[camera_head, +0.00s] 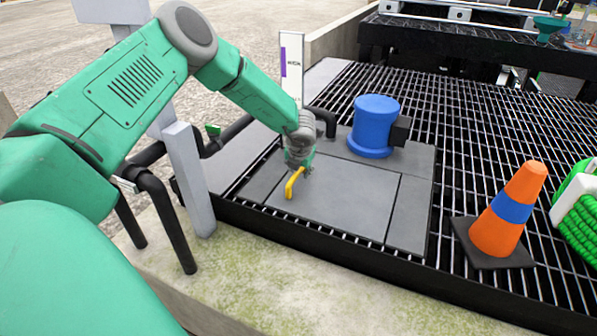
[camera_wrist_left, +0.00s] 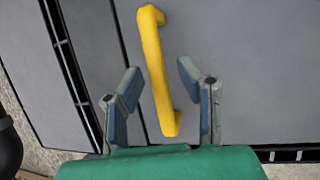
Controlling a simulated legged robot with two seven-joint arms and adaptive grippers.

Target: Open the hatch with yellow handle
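The grey hatch panel (camera_head: 340,195) lies flat and closed in the platform, with the yellow handle (camera_head: 291,184) near its left edge. My left gripper (camera_head: 301,168) is just above the handle. In the left wrist view the yellow handle (camera_wrist_left: 156,72) runs up and down the picture. The open fingers of the left gripper (camera_wrist_left: 161,98) stand one on each side of its lower part, with gaps on both sides. Whether the fingertips are down at the handle's height is hard to tell. The hatch surface (camera_wrist_left: 245,50) shows around it. My right gripper is not in view.
A blue cylinder (camera_head: 373,122) with a black box stands behind the hatch. An orange cone with a blue band (camera_head: 511,208) and a green coiled hose (camera_head: 579,215) are at right. A grey post (camera_head: 188,178) and black pipes (camera_head: 170,215) stand at left. Black grating surrounds the panels.

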